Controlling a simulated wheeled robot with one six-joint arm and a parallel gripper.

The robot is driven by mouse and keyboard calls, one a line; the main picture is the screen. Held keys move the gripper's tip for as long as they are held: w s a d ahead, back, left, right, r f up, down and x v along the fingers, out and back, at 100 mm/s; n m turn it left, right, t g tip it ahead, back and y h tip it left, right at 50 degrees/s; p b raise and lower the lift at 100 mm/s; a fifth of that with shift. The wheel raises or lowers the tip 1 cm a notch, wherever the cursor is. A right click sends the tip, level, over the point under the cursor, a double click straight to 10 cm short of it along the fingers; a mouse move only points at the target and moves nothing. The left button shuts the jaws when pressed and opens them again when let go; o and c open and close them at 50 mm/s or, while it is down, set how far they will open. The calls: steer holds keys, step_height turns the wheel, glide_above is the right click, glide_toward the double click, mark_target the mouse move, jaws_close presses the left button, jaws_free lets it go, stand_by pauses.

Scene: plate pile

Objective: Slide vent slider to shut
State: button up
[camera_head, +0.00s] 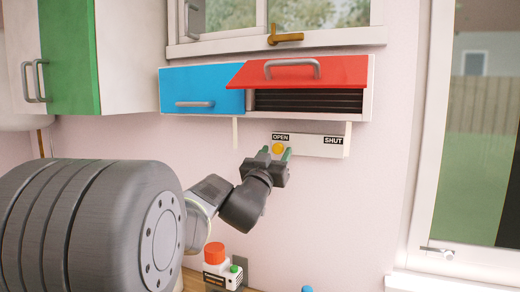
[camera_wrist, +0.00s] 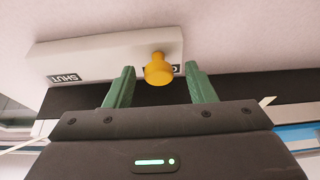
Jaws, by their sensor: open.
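The vent slider is a yellow knob (camera_head: 278,148) on a white track plate (camera_head: 310,145) on the wall. The plate is marked OPEN at its left and SHUT at its right in the head view. The knob is at the OPEN end. My gripper (camera_head: 278,155) is open at the knob. In the wrist view the knob (camera_wrist: 158,69) stands between the two green fingers of my gripper (camera_wrist: 160,83), with gaps on both sides. The SHUT label (camera_wrist: 66,78) shows upside down at the left there; the knob partly hides the OPEN label.
Above the plate is a wall cabinet with a blue door (camera_head: 202,89) and a raised red flap (camera_head: 300,72) over dark slats (camera_head: 307,101). Below is a box with a red button (camera_head: 214,252). The wall right of my gripper is clear.

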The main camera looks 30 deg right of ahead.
steer(key=shift+d+r, duration=0.25)
steer(key=shift+d, duration=0.05)
steer(key=shift+w, duration=0.1)
